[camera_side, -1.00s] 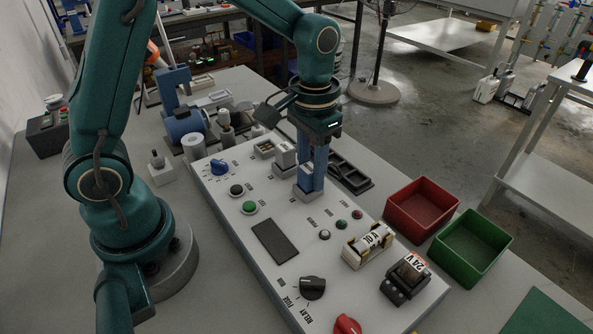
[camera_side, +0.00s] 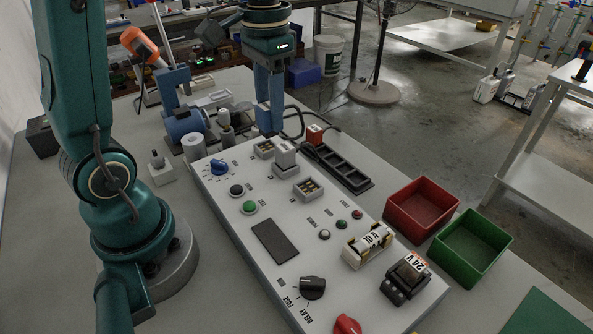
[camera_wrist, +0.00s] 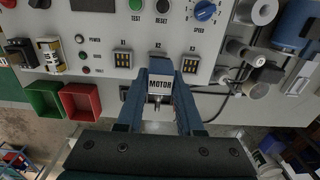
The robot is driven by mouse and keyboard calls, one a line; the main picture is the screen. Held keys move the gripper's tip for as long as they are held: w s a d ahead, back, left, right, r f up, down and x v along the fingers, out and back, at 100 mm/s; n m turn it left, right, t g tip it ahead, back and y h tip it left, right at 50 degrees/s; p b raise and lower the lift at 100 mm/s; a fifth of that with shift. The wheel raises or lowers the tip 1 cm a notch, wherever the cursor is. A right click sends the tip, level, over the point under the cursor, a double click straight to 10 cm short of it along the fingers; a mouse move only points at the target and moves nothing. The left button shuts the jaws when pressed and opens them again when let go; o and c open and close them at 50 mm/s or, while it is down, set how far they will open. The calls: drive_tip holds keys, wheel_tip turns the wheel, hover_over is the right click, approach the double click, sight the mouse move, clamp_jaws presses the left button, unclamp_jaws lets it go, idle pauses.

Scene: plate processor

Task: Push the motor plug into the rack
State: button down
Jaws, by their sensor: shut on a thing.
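My gripper (camera_side: 270,132) points down over the far part of the white control panel (camera_side: 270,275), behind a pale upright plug (camera_side: 284,153) in the side view. In the wrist view its two blue fingers (camera_wrist: 160,72) flank a white label marked MOTOR, which is on the motor plug (camera_wrist: 161,84). The black slotted rack (camera_side: 352,178) lies along the panel's right edge, several slots empty. In the wrist view my gripper covers most of the rack.
A red-orange block (camera_side: 315,134) with a dark cable (camera_side: 296,112) is at the rack's far end. The front socket (camera_side: 309,187) is empty. A red bin (camera_side: 421,207) and a green bin (camera_side: 470,241) stand to the right. The blue motor (camera_side: 184,123) stands behind the panel.

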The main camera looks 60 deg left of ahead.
drive_tip(key=w+r, duration=0.1)
drive_tip(key=w, duration=0.8)
drive_tip(key=shift+w+d+f, duration=1)
drive_tip(key=shift+d+f, duration=0.25)
drive_tip(key=shift+f, duration=0.8)
drive_tip(key=shift+w+d+f, duration=1.05)
drive_tip(key=shift+d+f, duration=0.2)
drive_tip(key=shift+f, duration=0.85)
drive_tip(key=shift+w+d+f, duration=1)
drive_tip(key=shift+d+f, duration=0.25)
drive_tip(key=shift+f, duration=0.8)
drive_tip(key=shift+f, duration=0.95)
drive_tip(key=shift+c, duration=2.3)
unclamp_jaws()
drive_tip(key=shift+r, duration=0.1)
